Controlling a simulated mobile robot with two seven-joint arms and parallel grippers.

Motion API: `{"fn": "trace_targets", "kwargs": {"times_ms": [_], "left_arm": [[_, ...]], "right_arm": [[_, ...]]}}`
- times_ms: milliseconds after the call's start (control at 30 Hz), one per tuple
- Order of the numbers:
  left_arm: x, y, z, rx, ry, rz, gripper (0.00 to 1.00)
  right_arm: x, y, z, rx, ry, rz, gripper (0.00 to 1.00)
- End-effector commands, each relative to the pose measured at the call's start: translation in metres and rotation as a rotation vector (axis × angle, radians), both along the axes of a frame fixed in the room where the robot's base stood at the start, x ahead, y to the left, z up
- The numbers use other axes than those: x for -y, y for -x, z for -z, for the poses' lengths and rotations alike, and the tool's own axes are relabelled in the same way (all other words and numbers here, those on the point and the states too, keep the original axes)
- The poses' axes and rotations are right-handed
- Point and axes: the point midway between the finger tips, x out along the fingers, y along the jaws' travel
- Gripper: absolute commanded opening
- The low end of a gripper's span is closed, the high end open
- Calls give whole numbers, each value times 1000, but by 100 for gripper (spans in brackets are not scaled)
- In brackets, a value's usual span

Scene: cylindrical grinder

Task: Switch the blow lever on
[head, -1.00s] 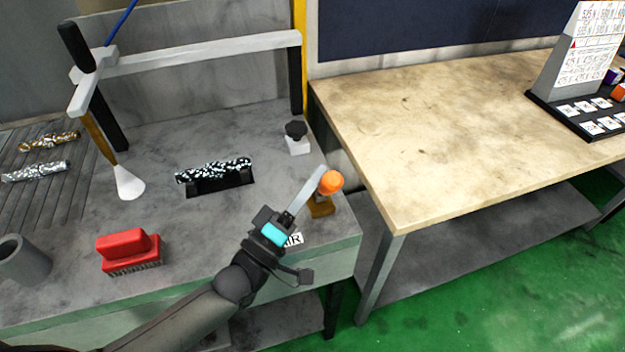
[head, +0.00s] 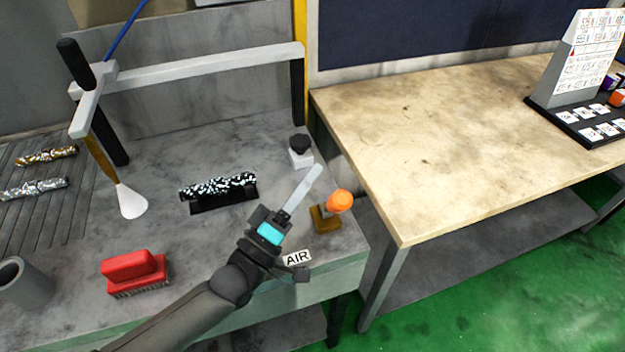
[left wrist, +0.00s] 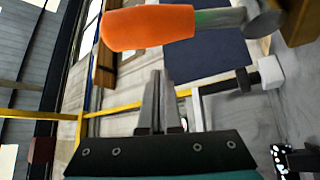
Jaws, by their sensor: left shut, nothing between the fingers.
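The blow lever has an orange grip (head: 341,201) and stands on a small brass base (head: 325,218) at the right edge of the grey machine top, behind the "AIR" label (head: 297,258). My left gripper (head: 317,171) is shut and empty. Its fingers point up and right, just left of the orange grip, with a small gap in the picture. In the left wrist view the orange grip (left wrist: 147,28) and its metal shaft (left wrist: 222,17) lie across the top, beyond the shut fingers (left wrist: 158,78). My right gripper is not in view.
A dark knob on a white block (head: 300,150) stands behind the fingers. A speckled bar (head: 218,186) lies in a black slot to the left. A red brush (head: 134,270) and grey cup (head: 24,283) are front left. A wooden-topped table (head: 450,130) stands to the right.

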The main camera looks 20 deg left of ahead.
Motion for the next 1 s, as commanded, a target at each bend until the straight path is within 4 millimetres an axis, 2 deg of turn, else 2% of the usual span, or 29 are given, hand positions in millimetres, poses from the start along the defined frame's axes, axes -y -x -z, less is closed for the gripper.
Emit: {"fn": "trace_targets", "kwargs": {"times_ms": [33,200,433,600,1000], "left_arm": [[-3,13,10,-13,-3,3,0],[-15,43,20,-12,-2,2,0],[-27,70,29,-7,-1,1,0],[-30,78,30,-5,0,1,0],[-30,78,30,-5,1,0,0]], "right_arm": [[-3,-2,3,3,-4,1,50],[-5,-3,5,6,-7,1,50],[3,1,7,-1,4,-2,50],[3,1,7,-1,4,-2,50],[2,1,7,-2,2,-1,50]]}}
